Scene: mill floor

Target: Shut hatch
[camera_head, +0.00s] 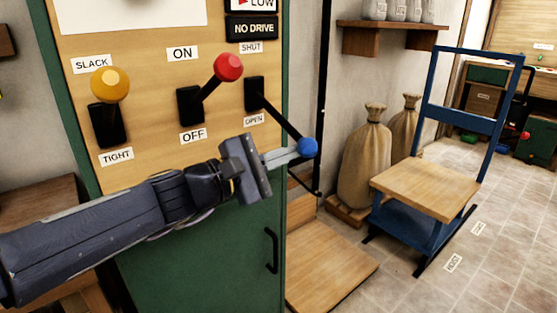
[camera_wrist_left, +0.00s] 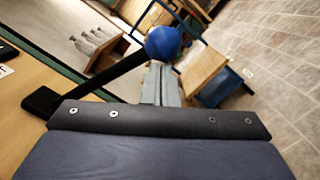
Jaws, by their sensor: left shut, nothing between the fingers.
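The hatch lever with a blue ball knob (camera_head: 307,148) is on the wooden panel (camera_head: 145,165), between a SHUT label (camera_head: 251,47) above and an OPEN label (camera_head: 254,119) below. Its black arm slants down to the right from its slot, toward the OPEN side. My left gripper (camera_head: 295,153) is shut and empty, its fingertips right at the blue knob's left side. In the left wrist view the blue knob (camera_wrist_left: 163,43) sits just beyond the fingertips (camera_wrist_left: 160,70); I cannot tell whether they touch. My right gripper is not in view.
A red-knobbed lever (camera_head: 228,67) marked ON/OFF and a yellow-knobbed lever (camera_head: 110,84) marked SLACK/TIGHT stand left of the blue one. A blue trolley (camera_head: 425,188) and sacks (camera_head: 365,165) stand at right.

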